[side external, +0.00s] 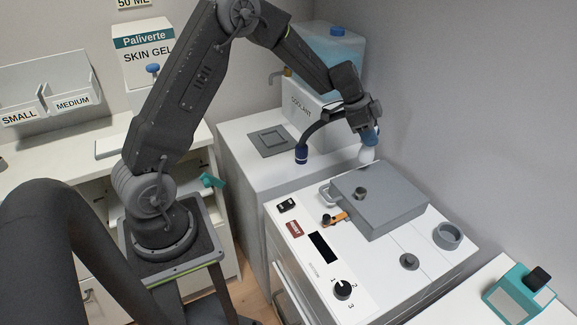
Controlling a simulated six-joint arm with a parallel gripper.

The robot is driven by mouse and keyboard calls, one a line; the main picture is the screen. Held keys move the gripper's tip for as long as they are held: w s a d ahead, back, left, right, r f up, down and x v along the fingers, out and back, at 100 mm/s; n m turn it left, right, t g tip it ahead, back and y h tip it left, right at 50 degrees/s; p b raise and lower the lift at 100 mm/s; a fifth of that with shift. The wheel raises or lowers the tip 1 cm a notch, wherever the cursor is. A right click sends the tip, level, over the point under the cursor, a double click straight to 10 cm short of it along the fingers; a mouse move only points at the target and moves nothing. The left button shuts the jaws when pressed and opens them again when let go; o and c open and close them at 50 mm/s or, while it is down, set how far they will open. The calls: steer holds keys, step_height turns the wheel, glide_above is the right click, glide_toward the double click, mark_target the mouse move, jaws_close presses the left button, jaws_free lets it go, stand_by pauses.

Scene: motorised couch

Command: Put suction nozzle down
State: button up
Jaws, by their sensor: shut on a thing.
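My gripper (369,128) is at the end of the arm, above the back of the white machine, with its fingers pointing down. It is shut on the suction nozzle (367,154), which looks blue at the top with a pale rounded lower end. The nozzle is near the back left edge of the grey lidded box; I cannot tell whether it touches the surface below. A dark curved piece runs left from near my gripper to a dark blue cylinder (301,154); where it attaches is unclear.
The grey lidded box (385,195) sits on the white machine (300,265), beside a knob, a display and a grey ring (447,236). The coolant tank (312,115) stands behind the arm. A grey square plate (272,140) lies on the white counter. A teal device (518,295) is at lower right.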

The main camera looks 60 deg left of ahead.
steer(key=s+a+f, duration=0.1)
steer(key=s+a, duration=1.6)
steer(key=s, duration=0.3)
steer(key=shift+s+a+f, duration=0.25)
steer(key=shift+f, duration=0.1)
steer(key=f, duration=0.7)
steer(key=shift+s+f, duration=0.15)
steer(key=shift+s, duration=0.2)
steer(key=shift+a+f, duration=0.1)
steer(key=shift+f, duration=0.3)
steer(key=o, duration=0.5)
steer(key=shift+f, duration=0.15)
steer(key=shift+c, duration=0.2)
steer(key=o, duration=0.5)
steer(key=shift+c, duration=0.2)
